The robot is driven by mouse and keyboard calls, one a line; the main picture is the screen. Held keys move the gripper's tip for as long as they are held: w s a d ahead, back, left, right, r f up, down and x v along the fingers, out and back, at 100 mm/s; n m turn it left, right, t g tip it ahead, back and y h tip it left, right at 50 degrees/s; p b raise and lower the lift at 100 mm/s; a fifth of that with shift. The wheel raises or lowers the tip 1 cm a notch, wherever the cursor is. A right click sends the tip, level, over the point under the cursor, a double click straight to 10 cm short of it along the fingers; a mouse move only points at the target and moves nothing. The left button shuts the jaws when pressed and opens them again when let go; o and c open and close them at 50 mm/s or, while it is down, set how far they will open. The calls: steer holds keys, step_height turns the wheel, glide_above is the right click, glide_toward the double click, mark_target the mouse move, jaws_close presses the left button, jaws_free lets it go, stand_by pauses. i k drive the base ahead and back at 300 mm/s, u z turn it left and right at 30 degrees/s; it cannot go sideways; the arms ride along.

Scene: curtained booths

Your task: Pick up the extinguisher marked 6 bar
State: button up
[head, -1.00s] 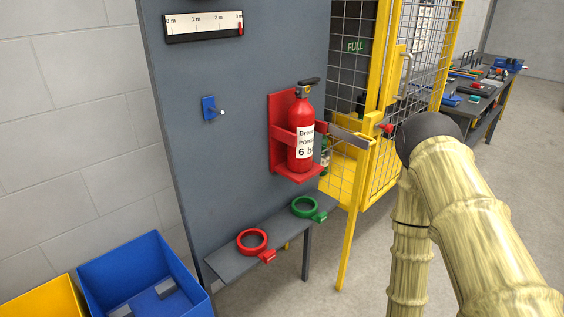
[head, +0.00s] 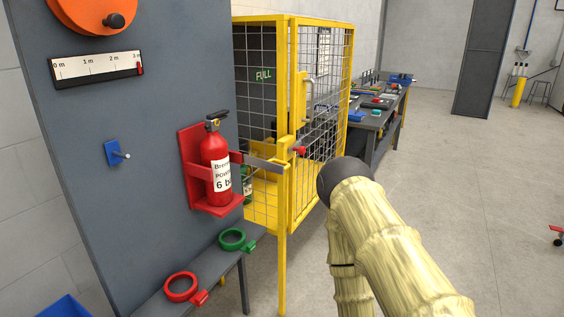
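The red extinguisher (head: 216,152) with a black top and a white label reading "6 b", the rest cut off by its curve, stands upright in a red wall bracket (head: 187,152). The bracket is fixed to a grey panel. My arm, with a bamboo-like surface, shows right of the extinguisher and apart from it. My gripper is not in view.
A yellow mesh cage (head: 285,190) marked FULL stands just right of the extinguisher. A grey shelf (head: 209,255) below holds a red ring (head: 181,288) and a green ring (head: 234,239). A workbench (head: 376,119) stands behind.

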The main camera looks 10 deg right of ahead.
mark_target(214, 150)
steer(key=z, duration=2.05)
steer(key=i, duration=2.85)
steer(key=u, duration=3.65)
